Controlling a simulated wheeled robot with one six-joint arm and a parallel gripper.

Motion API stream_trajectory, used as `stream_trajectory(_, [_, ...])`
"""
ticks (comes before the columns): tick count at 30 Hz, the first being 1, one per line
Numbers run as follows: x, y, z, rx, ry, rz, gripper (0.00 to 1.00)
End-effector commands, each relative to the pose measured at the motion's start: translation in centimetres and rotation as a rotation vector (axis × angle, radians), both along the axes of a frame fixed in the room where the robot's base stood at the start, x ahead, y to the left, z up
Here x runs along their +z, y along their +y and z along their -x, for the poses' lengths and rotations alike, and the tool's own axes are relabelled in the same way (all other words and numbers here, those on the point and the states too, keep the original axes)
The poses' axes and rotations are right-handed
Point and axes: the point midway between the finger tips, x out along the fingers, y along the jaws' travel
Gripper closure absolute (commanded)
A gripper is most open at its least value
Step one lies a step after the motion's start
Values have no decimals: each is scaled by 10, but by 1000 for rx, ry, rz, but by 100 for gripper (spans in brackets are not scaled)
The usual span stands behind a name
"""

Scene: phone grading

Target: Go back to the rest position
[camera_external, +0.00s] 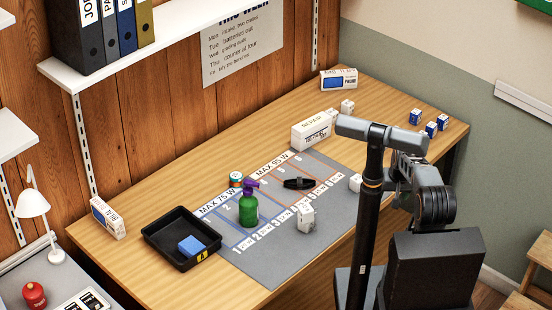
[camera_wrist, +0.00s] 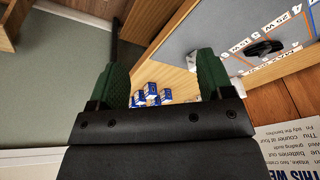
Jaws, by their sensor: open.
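My gripper (camera_wrist: 163,65) shows in the wrist view with its two green fingers spread well apart. Nothing is held between them. The wrist view is turned over, with the sign at the bottom right. In the camera_external view my arm rises at the right, beside the desk, and I cannot make out the fingers there. The grey mat (camera_external: 265,262) lies on the desk and bears a green bottle with a purple top (camera_external: 249,205), a black object (camera_external: 299,183) and a small white box (camera_external: 306,218).
The wooden desk (camera_external: 150,290) carries a black tray (camera_external: 160,247) with a blue block (camera_external: 192,245) at the left. A long white box (camera_external: 311,131) stands behind the mat. Several small blue-and-white boxes (camera_external: 430,130) stand at the far right. The left back of the desk is mostly bare.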

Motion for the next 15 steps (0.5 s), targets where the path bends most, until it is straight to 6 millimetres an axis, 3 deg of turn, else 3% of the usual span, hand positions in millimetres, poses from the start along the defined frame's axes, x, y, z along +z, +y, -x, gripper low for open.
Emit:
stream_trajectory(5, [0,-14,7,19,-5,66,26])
stream_trajectory(15, [4,-14,6,22,-6,68,26])
